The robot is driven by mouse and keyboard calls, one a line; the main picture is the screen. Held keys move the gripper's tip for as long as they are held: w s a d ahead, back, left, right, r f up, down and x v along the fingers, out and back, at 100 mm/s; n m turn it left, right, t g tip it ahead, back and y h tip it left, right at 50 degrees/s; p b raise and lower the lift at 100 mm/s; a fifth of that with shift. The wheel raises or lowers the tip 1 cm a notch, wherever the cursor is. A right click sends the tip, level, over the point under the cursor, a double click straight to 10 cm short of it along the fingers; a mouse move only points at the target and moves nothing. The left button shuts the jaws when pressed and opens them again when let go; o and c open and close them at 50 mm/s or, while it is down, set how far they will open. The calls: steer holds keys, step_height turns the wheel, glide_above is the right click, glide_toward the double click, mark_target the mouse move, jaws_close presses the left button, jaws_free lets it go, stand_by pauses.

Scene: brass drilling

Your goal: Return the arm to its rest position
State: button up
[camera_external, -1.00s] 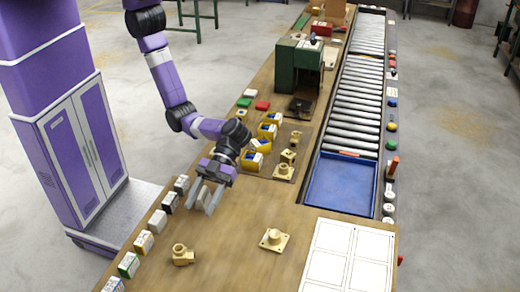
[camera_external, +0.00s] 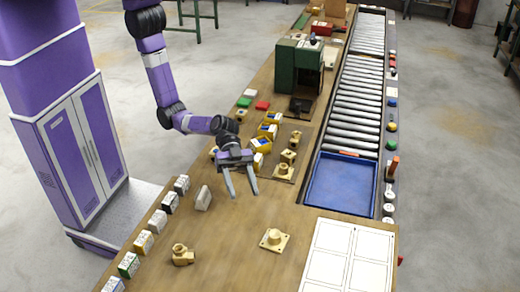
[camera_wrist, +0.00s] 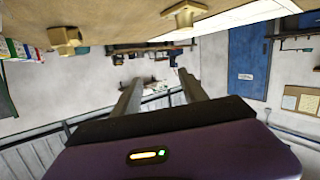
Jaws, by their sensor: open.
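My gripper (camera_external: 241,187) is open and empty above the wooden bench (camera_external: 222,250), its two grey fingers spread apart and pointing toward the front of the bench. My arm reaches down from the upper left, bent at the elbow. In the wrist view my gripper (camera_wrist: 160,85) also shows with nothing between its fingers. A small whitish block (camera_external: 203,198) stands on the bench just left of the fingers, apart from them.
Brass fittings (camera_external: 182,255) and (camera_external: 274,240) sit on the bench in front. Yellow bins (camera_external: 266,132) and more brass parts (camera_external: 284,171) lie close behind my gripper. A green machine (camera_external: 298,65), a blue tray (camera_external: 340,185) and a row of small boxes (camera_external: 157,221) stand around.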

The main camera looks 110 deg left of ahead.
steer(key=s+a+f+n+t+y, duration=0.2)
steer(key=s+a+n+t+y, duration=0.25)
steer(key=a, duration=0.85)
steer(key=s+a+f+n+t+y, duration=0.1)
steer(key=s+a+n+t+y, duration=0.35)
steer(key=a, duration=0.85)
steer(key=s+a+g+y, duration=0.1)
steer(key=s+a, duration=0.3)
steer(key=s, duration=0.4)
steer(key=s+a+r+g+y, duration=0.1)
steer(key=s+a, duration=0.3)
steer(key=s, duration=0.5)
steer(key=s+a+r+n+y, duration=0.1)
steer(key=s+a, duration=0.3)
steer(key=s, duration=0.4)
steer(key=shift+s+a+g+y, duration=0.3)
steer(key=shift+g+y, duration=0.1)
